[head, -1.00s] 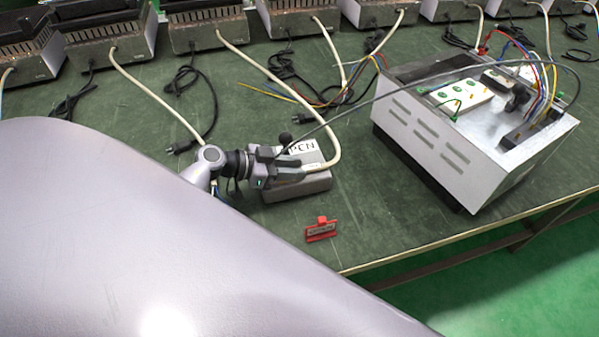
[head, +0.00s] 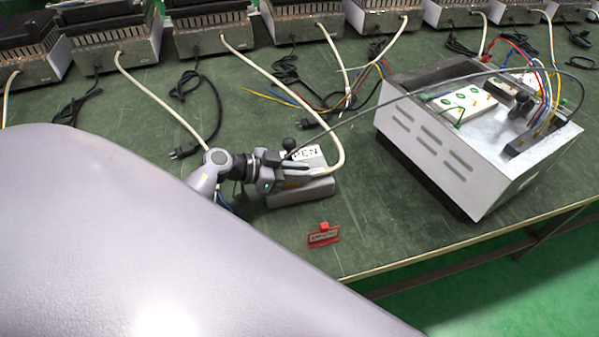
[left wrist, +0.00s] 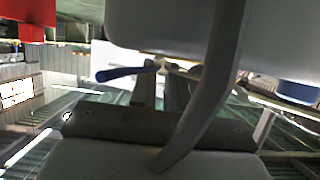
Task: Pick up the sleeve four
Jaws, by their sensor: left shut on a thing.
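My left gripper (head: 310,167) reaches in from the left, just over the grey box with a white "PEN" label (head: 304,189). In the left wrist view its two fingers (left wrist: 162,90) are close together, with a thin blue piece (left wrist: 125,74) at their tips. This piece may be the sleeve, but no number or label on it is readable. In the head view the fingers hide what they hold. A long dark cable (head: 405,95) arcs from beside the gripper to the open white device (head: 440,150). My right gripper is not seen.
A small red tag (head: 323,235) lies in front of the box, near the table's front edge. Several grey heater units (head: 215,38) line the back, with cables and plugs on the green table (head: 250,240). Bare coloured wires (head: 272,97) lie behind the box.

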